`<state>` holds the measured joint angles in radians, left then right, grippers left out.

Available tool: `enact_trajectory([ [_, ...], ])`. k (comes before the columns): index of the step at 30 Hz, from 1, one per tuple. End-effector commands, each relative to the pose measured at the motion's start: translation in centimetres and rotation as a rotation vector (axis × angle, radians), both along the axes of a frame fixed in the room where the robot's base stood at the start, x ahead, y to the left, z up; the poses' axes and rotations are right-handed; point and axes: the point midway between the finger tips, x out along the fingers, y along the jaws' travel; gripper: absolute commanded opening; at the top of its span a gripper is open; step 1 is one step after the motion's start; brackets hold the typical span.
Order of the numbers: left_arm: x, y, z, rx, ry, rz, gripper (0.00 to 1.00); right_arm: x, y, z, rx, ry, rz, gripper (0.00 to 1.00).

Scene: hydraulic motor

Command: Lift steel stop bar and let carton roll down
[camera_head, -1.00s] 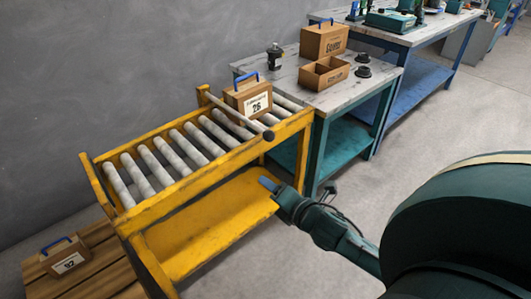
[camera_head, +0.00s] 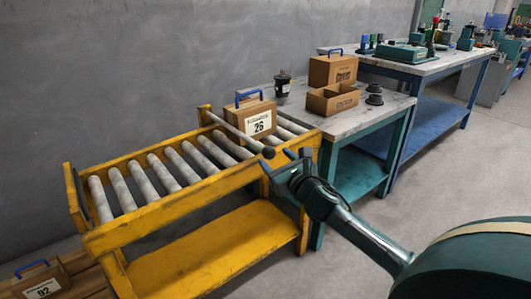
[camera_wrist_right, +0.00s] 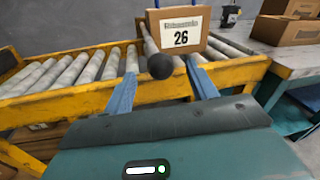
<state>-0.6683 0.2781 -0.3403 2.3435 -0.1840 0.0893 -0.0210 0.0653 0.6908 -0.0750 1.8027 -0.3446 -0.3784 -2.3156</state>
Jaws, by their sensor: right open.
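The steel stop bar (camera_head: 234,130) lies across the yellow roller conveyor (camera_head: 170,215), with a dark round knob (camera_head: 268,152) at its near end. The carton (camera_head: 255,118) is marked 26, has a blue handle, and stands on the rollers just behind the bar. My right gripper (camera_head: 278,161) is open at the conveyor's near side, close to the knob. In the right wrist view, its blue fingers (camera_wrist_right: 162,88) are spread, with the knob (camera_wrist_right: 160,66) showing between and beyond them. Contact cannot be told. My left gripper is not in view.
Empty rollers (camera_head: 160,170) slope left from the bar. A carton marked 92 (camera_head: 40,284) sits on a wooden pallet at lower left. A teal workbench (camera_head: 345,118) on the right holds a closed carton (camera_head: 332,70), an open box (camera_head: 333,99) and dark parts.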

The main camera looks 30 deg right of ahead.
Motion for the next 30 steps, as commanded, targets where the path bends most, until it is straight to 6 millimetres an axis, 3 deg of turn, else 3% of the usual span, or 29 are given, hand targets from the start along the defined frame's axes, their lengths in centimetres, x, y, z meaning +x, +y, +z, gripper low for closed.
enact_trajectory([
  [6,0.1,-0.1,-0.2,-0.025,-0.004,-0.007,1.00,3.8,-0.4,-0.1,0.004,-0.002,0.000,0.58],
  [12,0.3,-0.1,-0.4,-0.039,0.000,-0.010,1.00,6.0,-0.7,-0.1,0.003,0.000,0.000,0.58],
  [24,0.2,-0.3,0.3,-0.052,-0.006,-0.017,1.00,6.7,-0.7,-0.1,0.003,0.001,0.002,0.58],
  [30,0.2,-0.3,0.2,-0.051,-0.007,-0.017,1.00,6.6,-0.7,-0.1,0.003,0.001,0.001,0.43],
])
